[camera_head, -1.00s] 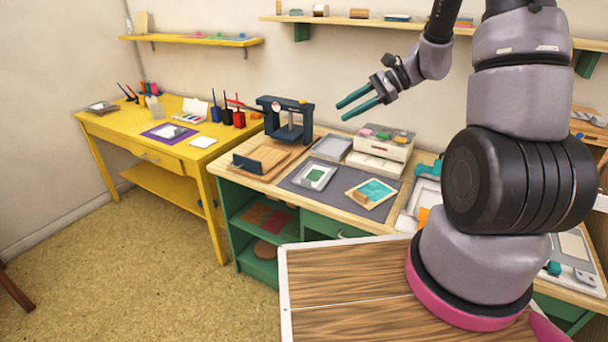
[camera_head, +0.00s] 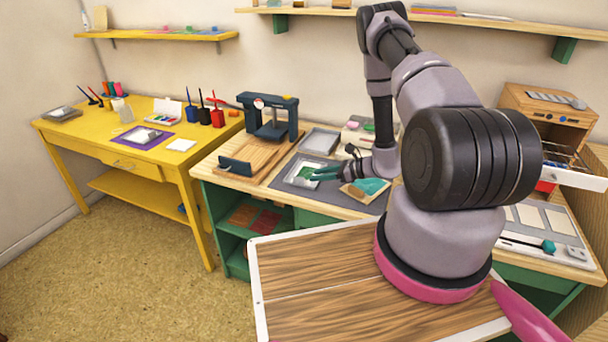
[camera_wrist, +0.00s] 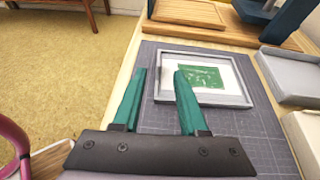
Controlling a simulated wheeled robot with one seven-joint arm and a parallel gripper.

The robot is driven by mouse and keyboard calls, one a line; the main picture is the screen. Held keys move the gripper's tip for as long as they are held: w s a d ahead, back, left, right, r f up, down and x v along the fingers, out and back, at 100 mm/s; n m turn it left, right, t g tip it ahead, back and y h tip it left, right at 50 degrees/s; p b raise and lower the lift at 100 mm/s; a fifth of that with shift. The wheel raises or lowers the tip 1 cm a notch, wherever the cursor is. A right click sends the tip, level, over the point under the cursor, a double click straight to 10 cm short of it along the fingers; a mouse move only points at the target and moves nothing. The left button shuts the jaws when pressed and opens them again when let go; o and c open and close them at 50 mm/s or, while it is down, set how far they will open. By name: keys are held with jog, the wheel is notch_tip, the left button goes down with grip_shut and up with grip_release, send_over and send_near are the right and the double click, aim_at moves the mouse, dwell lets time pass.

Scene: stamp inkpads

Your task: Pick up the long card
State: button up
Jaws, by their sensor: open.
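A white sheet with a green printed patch (camera_wrist: 201,77) lies inside a grey frame (camera_wrist: 241,100) on the dark gridded mat (camera_wrist: 240,124). In the head view the green-patched sheet (camera_head: 304,172) is partly behind my fingers. My gripper (camera_wrist: 160,74), with two teal fingers, is open and empty over the mat, at the near left side of the frame; it also shows in the head view (camera_head: 313,174). I cannot tell for sure which item is the long card. Several pale cards (camera_head: 529,216) lie in a tray at the right.
A teal-topped block (camera_head: 370,187) lies beside my gripper. A grey tray (camera_head: 319,141) stands behind the frame, with a dark blue press (camera_head: 267,115) on the left. A wooden cabinet (camera_head: 545,105) with an open drawer stands at the right. The yellow table (camera_head: 90,127) is apart at left.

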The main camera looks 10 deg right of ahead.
aim_at(301, 178)
jog(key=x, duration=0.7)
jog(key=shift+a+f, duration=0.25)
jog(key=shift+f, duration=0.1)
jog(key=shift+c, duration=0.3)
grip_shut()
dwell(0.8)
